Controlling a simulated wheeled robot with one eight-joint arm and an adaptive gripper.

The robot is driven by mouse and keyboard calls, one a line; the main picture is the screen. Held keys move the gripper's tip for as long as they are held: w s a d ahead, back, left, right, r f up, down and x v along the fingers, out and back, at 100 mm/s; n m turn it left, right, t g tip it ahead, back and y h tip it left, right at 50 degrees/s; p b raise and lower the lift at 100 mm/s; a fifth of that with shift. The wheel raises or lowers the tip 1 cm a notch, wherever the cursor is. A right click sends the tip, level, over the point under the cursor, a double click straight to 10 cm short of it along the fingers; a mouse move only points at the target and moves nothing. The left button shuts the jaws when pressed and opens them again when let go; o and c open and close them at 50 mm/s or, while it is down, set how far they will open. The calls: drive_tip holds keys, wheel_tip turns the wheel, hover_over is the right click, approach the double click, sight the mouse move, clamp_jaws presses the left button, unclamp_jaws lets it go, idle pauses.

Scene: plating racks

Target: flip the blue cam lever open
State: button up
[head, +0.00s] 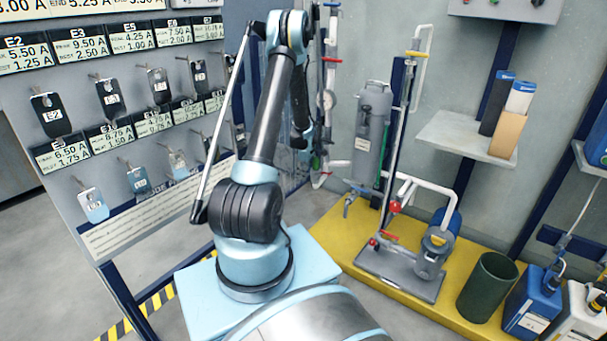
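A small blue lever-like part (359,190) shows below the grey cylindrical housing (369,135), right of my arm. It is too small to tell for certain whether it is the cam lever, or whether it is open or closed. My arm rises from its base, bends at the top and comes down behind its own upper link. My gripper (304,154) is small and dark at the lower end, left of the grey housing and apart from it. Its fingers are too unclear to tell open from shut.
A pump stand (400,274) with red-handled valves is on the yellow platform (345,240). A dark green bin (487,287) and blue canisters (532,300) stand right. A shelf (455,135) holds boxes. A tag board (105,190) is left.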

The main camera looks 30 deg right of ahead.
drive_tip(key=shift+o, duration=0.4)
drive_tip(key=shift+s+r, duration=0.1)
drive_tip(key=shift+r, duration=0.1)
wheel_tip(320, 180, up, 11)
drive_tip(key=s, duration=0.2)
drive_tip(key=shift+a, duration=0.15)
drive_tip(key=shift+r, duration=0.1)
